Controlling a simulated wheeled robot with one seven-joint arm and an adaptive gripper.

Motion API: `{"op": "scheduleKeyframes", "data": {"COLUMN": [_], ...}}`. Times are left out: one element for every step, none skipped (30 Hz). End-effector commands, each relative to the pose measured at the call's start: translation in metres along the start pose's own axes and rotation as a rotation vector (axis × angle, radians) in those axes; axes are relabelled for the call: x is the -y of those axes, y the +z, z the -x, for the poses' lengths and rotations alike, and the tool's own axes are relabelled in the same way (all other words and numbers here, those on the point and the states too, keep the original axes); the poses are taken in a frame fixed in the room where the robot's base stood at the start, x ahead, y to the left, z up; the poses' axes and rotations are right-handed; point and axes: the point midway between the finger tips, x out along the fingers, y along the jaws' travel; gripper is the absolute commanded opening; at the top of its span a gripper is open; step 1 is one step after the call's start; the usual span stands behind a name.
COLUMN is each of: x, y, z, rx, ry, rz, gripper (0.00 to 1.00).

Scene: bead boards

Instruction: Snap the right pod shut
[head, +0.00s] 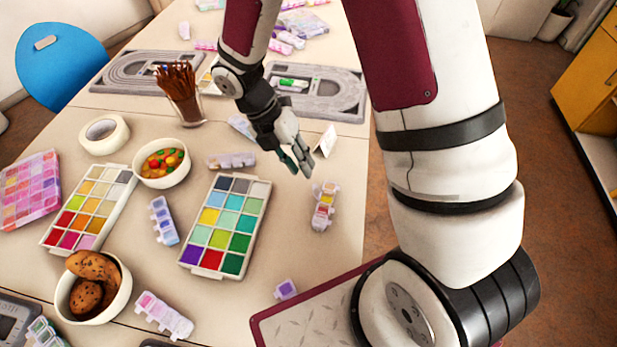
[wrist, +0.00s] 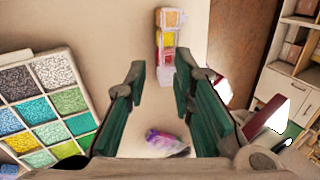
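The right pod (head: 324,206) is a small, narrow strip of clear compartments with pink, yellow and red beads. It lies on the table to the right of the colour board. It also shows in the wrist view (wrist: 168,45), at the top, beyond my fingertips. I cannot tell how its lids stand. My gripper (head: 299,168) is above the table, up and left of the pod in the head view. In the wrist view its green-padded fingers (wrist: 158,75) are apart with nothing held between them.
A board of coloured bead squares (head: 226,225) lies left of the pod. A small white card (head: 326,140) stands by my gripper. A small purple pod (head: 285,290) lies nearer me. Bowls, a pencil cup (head: 180,95) and other pods crowd the left. Bare table surrounds the right pod.

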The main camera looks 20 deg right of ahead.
Motion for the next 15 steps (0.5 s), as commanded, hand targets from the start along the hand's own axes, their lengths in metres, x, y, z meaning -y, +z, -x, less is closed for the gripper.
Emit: {"op": "scheduleKeyframes", "data": {"x": [0.001, 0.000, 0.000, 0.000, 0.001, 0.000, 0.000, 0.000, 0.000, 0.000, 0.000, 0.000, 0.000, 0.000, 0.000], "y": [-0.001, -0.001, -0.001, -0.001, -0.001, -0.001, -0.001, -0.001, 0.000, 0.000, 0.000, 0.000, 0.000, 0.000, 0.000], "z": [-0.011, -0.016, -0.023, -0.028, -0.032, -0.037, -0.041, -0.044, -0.047, -0.050, -0.051, -0.054, -0.055, -0.056, -0.057], "rx": [-0.002, -0.001, -0.002, -0.002, -0.002, -0.001, -0.001, 0.000, 0.000, 0.000, 0.000, 0.000, 0.000, 0.000, 0.000], "ry": [-0.005, -0.004, -0.004, -0.004, -0.004, -0.003, -0.004, -0.003, -0.001, -0.002, -0.001, -0.001, -0.001, 0.000, 0.000], "rz": [0.002, 0.002, 0.002, 0.002, 0.002, 0.002, 0.002, 0.002, 0.002, 0.001, 0.001, 0.001, 0.001, 0.001, 0.000], "gripper": [0.23, 0.23, 0.23, 0.23, 0.23, 0.23, 0.23, 0.23, 0.23, 0.23, 0.23, 0.23, 0.23, 0.23, 0.23]}}
